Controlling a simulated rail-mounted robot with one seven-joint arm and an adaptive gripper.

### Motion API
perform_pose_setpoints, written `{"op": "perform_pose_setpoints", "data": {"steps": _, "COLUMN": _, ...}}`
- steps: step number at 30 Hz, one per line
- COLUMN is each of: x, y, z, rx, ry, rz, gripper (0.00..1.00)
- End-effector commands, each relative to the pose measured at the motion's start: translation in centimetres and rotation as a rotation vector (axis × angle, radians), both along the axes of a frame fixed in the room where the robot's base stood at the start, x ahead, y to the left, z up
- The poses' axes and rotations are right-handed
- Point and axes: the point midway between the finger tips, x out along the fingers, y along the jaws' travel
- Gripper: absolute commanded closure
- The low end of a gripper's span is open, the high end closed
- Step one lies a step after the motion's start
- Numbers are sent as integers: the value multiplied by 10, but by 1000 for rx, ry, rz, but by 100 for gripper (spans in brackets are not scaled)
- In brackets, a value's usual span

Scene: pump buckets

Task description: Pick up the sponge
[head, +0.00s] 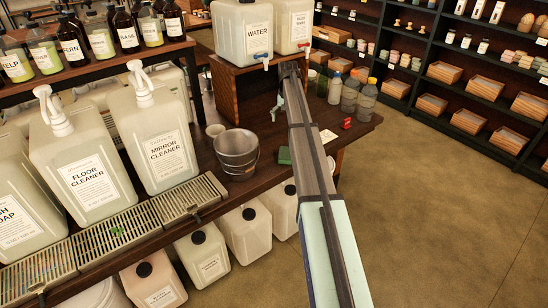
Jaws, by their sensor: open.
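A dark green block, which looks like the sponge (285,156), lies on the dark wooden counter (235,190), right of a metal bucket (237,152). My arm passes just right of it and may hide part of it. My gripper (275,108) shows only in part, as small pale fingers at the left of the arm, beyond the sponge. It is open and apart from the sponge. Nothing can be seen between the fingers, and the rest of the gripper is hidden.
A small green thing (117,231) lies on a grate. Water containers (243,32) stand on a raised box behind. Clear bottles (350,95) and a red item (346,123) are right of my arm.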

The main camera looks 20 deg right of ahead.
Motion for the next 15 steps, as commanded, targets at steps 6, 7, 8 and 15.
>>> {"op": "perform_pose_setpoints", "data": {"steps": 6, "x": -10, "y": 3, "z": -19, "rx": 11, "ry": 34, "rz": -27, "gripper": 3}}
{"op": "perform_pose_setpoints", "data": {"steps": 7, "x": -10, "y": 3, "z": -24, "rx": 11, "ry": 34, "rz": -27, "gripper": 3}}
{"op": "perform_pose_setpoints", "data": {"steps": 8, "x": -10, "y": 3, "z": -30, "rx": 11, "ry": 34, "rz": -27, "gripper": 3}}
{"op": "perform_pose_setpoints", "data": {"steps": 15, "x": -10, "y": 3, "z": -77, "rx": 11, "ry": 34, "rz": -26, "gripper": 3}}
